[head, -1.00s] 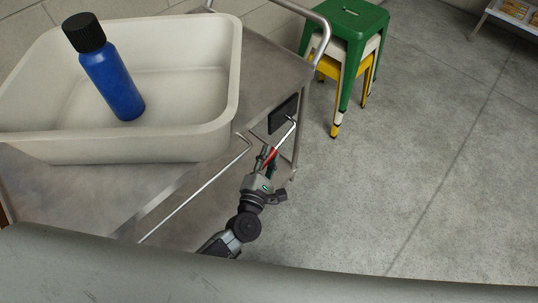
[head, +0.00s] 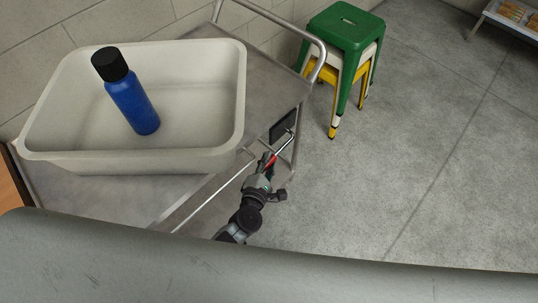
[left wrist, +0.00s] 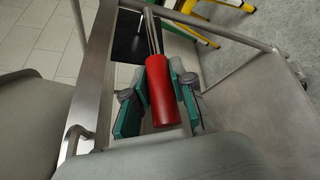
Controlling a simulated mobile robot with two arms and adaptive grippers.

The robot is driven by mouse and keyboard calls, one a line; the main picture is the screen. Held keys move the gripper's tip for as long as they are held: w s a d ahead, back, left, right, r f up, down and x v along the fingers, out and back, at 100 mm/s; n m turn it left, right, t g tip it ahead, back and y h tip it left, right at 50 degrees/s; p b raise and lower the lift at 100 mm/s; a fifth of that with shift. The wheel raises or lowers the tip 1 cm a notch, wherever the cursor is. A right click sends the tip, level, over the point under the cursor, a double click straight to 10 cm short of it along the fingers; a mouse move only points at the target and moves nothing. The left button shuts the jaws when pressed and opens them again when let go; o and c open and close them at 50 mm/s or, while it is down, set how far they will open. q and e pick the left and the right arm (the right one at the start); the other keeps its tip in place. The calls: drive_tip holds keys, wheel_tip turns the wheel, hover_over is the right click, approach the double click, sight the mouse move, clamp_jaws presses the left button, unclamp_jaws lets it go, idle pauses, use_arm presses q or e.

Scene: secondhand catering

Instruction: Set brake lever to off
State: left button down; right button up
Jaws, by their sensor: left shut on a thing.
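The brake lever is a metal rod with a red grip (head: 270,161), at the end of the cart beside a black plate (head: 284,125). The red grip (left wrist: 160,92) fills the middle of the left wrist view, with its rod running up toward the dark plate (left wrist: 129,38). My left gripper (head: 265,166) is shut on the red grip; its green-padded fingers lie on both sides of it. My right gripper is in neither view. I see no off marking.
A metal cart (head: 195,200) carries a cream tub (head: 60,162) with a blue bottle (head: 134,103) standing in it. Stacked stools, green on top (head: 346,24), stand behind the cart. A shelf (head: 512,25) is at the far right. The floor to the right is clear.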

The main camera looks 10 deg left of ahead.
use_arm(q)
drive_tip(key=shift+r, duration=0.1)
drive_tip(key=c, duration=1)
unclamp_jaws()
drive_tip(key=shift+o, duration=0.2)
drive_tip(key=v, duration=1.2)
